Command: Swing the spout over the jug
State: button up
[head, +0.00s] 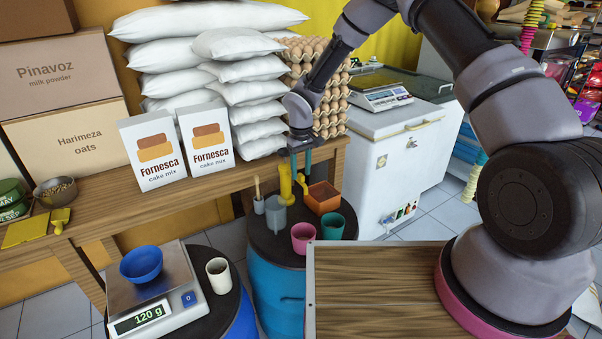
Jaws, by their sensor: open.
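A yellow post (285,183) stands on the dark top of a blue drum. A short yellow spout (302,184) reaches from it to the right, by a square orange container (322,199). A grey vessel (275,215), which looks like the jug, stands just left and in front of the post. A pink cup (303,237) and a green cup (331,226) stand nearer the front. My gripper (301,170) points down with teal fingers apart, open and empty, at the spout. Whether a finger touches the spout is too small to tell.
The blue drum's top (270,238) is crowded; a small brush pot (259,204) stands at its left. A scale (150,295) with a blue bowl (141,264) and a white cup (218,276) are at front left. A white freezer (400,165) stands behind right.

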jog(key=shift+f, duration=0.55)
grip_shut()
dwell(1.1)
